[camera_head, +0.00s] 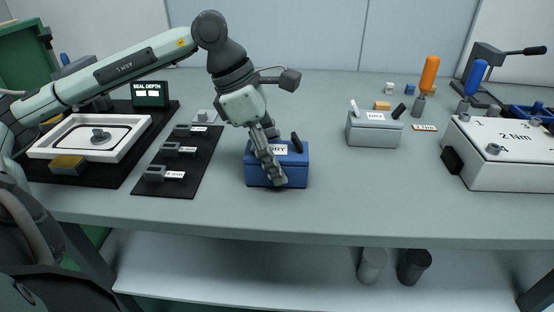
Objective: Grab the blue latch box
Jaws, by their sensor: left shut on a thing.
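The blue latch box (295,173) stands on the grey table near the middle, with a white label reading DRY and a dark latch lever on top. My left gripper (273,172) comes down onto it from above, its fingers across the front and label of the box. It is shut on the blue latch box, which appears to rest on the table. The far finger and part of the label are hidden. My right gripper is not in view.
A grey latch box (373,134) stands to the right. A white 2 Nm fixture (505,155) is at the far right, near orange and blue screwdrivers. A black mat (165,180) with small blocks and a white tray (62,150) lie left. The table front is clear.

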